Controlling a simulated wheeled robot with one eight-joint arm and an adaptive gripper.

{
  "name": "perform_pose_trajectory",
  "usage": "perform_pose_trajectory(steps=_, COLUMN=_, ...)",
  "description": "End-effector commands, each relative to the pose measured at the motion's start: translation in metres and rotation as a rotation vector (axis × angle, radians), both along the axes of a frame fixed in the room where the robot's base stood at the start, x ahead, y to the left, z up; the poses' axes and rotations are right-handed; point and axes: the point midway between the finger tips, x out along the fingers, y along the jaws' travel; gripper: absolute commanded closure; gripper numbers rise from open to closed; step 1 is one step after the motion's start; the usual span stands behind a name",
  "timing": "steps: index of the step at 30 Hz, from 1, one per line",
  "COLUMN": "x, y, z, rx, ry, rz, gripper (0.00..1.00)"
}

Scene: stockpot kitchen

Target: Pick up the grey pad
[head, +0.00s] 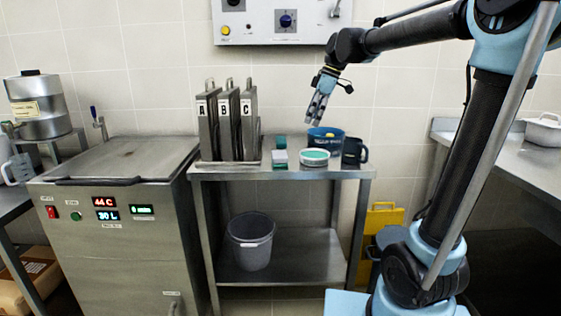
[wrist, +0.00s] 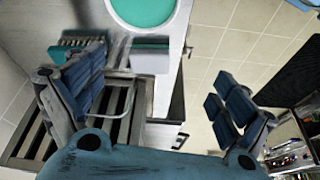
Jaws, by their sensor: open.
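My gripper (head: 319,110) hangs above the back of the small steel table, near the blue tub. In the wrist view its fingers (wrist: 160,97) are wide apart with nothing between them. A small pale grey block with a green band (head: 280,158) lies on the table left of the round dish. It also shows in the wrist view (wrist: 150,57), beyond the fingers. A teal ridged piece (head: 281,142) lies behind it, partly covered by a finger in the wrist view (wrist: 72,50). I cannot tell for sure which of these is the grey pad.
A round dish with green contents (head: 314,157), a blue tub (head: 326,138) and a dark mug (head: 353,151) stand on the right of the table. Upright metal holders marked A, B and C (head: 228,124) stand at left. A grey bucket (head: 251,242) sits on the lower shelf.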

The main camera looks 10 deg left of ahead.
Motion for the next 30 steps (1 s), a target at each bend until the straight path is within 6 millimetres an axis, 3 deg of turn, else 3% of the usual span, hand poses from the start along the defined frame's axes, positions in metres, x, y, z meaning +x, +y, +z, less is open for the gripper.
perform_pose_trajectory(steps=4, x=0.014, y=0.038, z=0.013, rx=0.030, ry=-0.015, rz=0.137, gripper=0.06)
perform_pose_trajectory(steps=11, x=0.020, y=0.060, z=0.016, rx=0.049, ry=-0.025, rz=0.221, gripper=0.06)
perform_pose_trajectory(steps=30, x=0.007, y=0.097, z=-0.079, rx=0.049, ry=-0.025, rz=0.221, gripper=0.06)
